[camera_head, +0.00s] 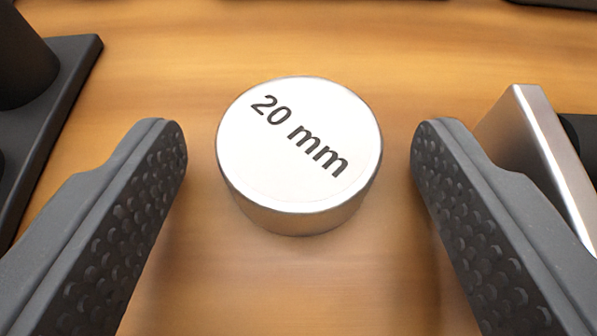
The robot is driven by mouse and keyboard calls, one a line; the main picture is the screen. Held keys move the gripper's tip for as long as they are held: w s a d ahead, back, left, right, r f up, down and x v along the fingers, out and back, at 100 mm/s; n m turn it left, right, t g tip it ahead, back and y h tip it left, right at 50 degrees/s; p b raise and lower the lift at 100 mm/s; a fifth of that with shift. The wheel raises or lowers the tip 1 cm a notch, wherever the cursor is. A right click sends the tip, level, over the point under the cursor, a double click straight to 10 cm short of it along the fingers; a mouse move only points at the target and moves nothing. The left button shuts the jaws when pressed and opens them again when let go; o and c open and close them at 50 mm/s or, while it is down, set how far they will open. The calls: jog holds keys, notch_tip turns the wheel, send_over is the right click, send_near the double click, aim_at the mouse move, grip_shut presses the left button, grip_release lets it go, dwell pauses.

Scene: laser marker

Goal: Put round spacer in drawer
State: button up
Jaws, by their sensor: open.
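The round spacer (300,150) is a short silver metal disc with a white top face marked "20 mm". It stands flat on the wooden surface in the middle of the view. My gripper (298,140) is open, with one dark, dimpled finger to the left of the spacer and one to the right. A gap shows between each fingertip and the spacer, and neither finger touches it. No drawer can be made out in this view.
A dark base with a round black part (50,110) stands at the left. A silver metal piece (535,150) is close behind the right finger, with a dark part beside it. Dark edges show at the top. The wooden surface (300,40) behind the spacer is clear.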

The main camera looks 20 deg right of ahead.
jog(key=p+v, duration=0.2)
jog(key=v, duration=0.9)
jog(key=shift+s, duration=0.3)
jog(key=shift+a, duration=0.15)
